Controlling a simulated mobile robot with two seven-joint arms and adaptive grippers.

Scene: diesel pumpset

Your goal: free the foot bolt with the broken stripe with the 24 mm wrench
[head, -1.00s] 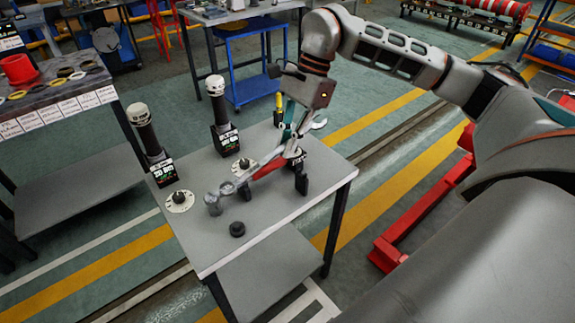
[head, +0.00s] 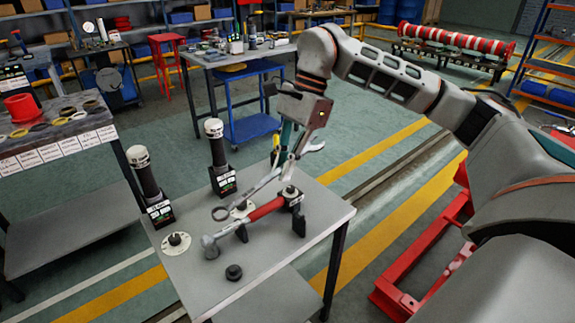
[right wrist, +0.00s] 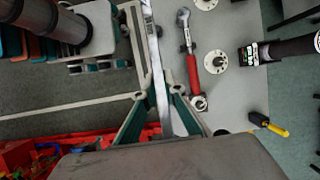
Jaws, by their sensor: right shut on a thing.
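My right gripper (head: 284,158) is shut on a long silver wrench and holds it above the grey table. The wrench (head: 262,183) slants, with its ring end at the lower left and its open jaw at the upper right. In the right wrist view the wrench (right wrist: 155,55) passes between the fingers of the gripper (right wrist: 156,94). Its size marking is not readable. A red-handled torque wrench (head: 265,210) rests on black supports on the table below. No foot bolt or broken stripe can be made out. My left gripper is not in view.
The grey table (head: 275,262) also holds a black socket (head: 233,272), a white dial disc (head: 176,243) and two dark cylinders with pale caps (head: 143,175). A side bench (head: 60,137) with rings stands left. A red frame (head: 400,300) lies on the floor at right.

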